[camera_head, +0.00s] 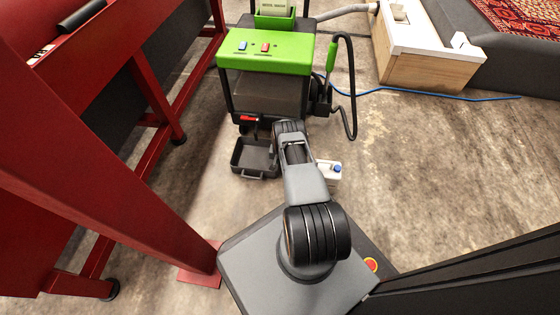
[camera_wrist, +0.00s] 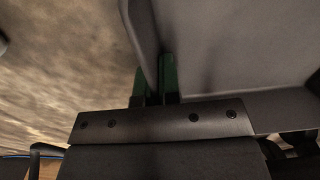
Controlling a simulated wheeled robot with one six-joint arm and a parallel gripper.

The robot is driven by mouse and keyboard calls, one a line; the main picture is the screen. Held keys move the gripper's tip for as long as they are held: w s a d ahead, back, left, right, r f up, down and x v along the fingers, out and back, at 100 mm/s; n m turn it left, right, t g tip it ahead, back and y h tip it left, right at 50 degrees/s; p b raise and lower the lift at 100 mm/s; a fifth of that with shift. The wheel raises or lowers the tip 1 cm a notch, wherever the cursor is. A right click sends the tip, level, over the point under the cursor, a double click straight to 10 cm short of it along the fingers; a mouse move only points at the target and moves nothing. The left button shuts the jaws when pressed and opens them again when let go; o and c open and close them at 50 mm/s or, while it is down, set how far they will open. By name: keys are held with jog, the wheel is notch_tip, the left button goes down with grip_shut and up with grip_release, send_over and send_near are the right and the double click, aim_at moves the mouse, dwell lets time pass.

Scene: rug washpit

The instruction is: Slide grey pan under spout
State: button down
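The grey pan (camera_head: 255,158), a dark, shallow rectangular tray with a handle at its near side, lies on the concrete floor in the head view. The red-handled spout (camera_head: 249,119) is on the front of the green-topped machine (camera_head: 265,52), just beyond the pan's far edge. In the wrist view the pan (camera_wrist: 240,45) fills the right side. My gripper (camera_wrist: 155,90) has its green fingers on either side of the pan's wall, with little gap, and looks shut on it. In the head view my arm hides the gripper and the pan's right edge.
Red steel frames (camera_head: 100,160) line the left. A black hose (camera_head: 350,90) hangs right of the machine, and a blue cable (camera_head: 430,93) crosses the floor. The floor at right is clear.

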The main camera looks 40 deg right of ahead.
jog(key=c, duration=1.2)
grip_release()
jog(key=shift+c, duration=0.2)
notch_tip(320, 180, up, 14)
jog(key=p, duration=0.7)
